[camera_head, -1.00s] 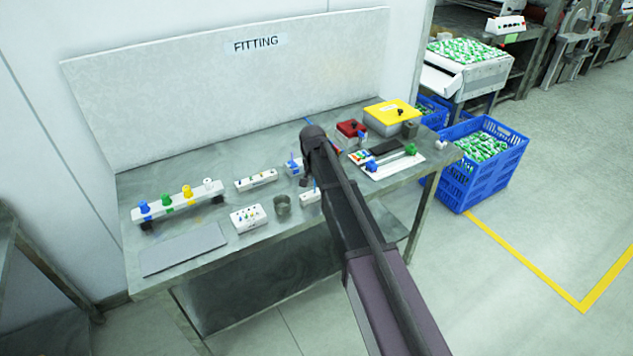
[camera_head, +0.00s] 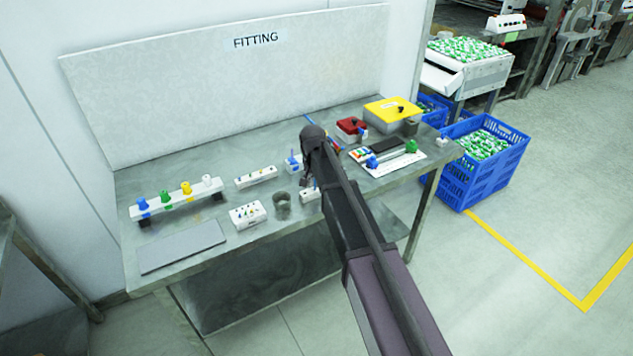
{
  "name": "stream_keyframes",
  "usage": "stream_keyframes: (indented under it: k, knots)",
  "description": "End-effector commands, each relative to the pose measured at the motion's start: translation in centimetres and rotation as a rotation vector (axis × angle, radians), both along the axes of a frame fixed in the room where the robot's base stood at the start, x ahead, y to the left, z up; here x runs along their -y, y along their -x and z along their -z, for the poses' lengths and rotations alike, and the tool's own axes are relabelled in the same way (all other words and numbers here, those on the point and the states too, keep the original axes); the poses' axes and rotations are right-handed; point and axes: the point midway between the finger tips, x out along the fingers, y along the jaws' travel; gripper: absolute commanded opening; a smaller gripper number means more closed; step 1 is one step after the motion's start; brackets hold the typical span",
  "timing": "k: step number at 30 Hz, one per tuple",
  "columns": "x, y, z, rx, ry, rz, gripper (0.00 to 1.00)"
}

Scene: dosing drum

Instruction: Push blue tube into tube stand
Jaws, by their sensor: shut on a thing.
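My gripper (camera_head: 308,181) is small in the picture, pointing down over the front middle of the bench, and my own arm hides part of it. It is shut on the blue tube (camera_head: 316,183), of which a thin upright sliver shows. A white block that looks like the tube stand (camera_head: 309,195) is right below, partly behind my arm. I cannot tell how deep the tube sits in it. Another white block with blue parts (camera_head: 293,164) stands just behind and left of my gripper.
A grey cup (camera_head: 282,204) and a white block with small pegs (camera_head: 248,215) stand to the left. A rack with coloured knobs (camera_head: 177,199) is further left. A white board with blue and green knobs (camera_head: 398,164) and a yellow-lidded box (camera_head: 391,112) are to the right.

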Motion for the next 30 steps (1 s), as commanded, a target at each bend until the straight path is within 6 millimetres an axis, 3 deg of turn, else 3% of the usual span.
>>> stream_keyframes:
  k: [4, 6, 9, 30]
  knots:
    - [0.0, 0.0, 0.0, 0.0, 0.0, 0.0, 0.0]
    - [0.0, 0.0, 0.0, 0.0, 0.0, 0.0, 0.24]
    - [-0.01, 0.01, 0.0, 0.0, 0.0, 0.0, 0.49]
    - [-0.02, 0.01, 0.0, 0.0, 0.0, 0.0, 0.49]
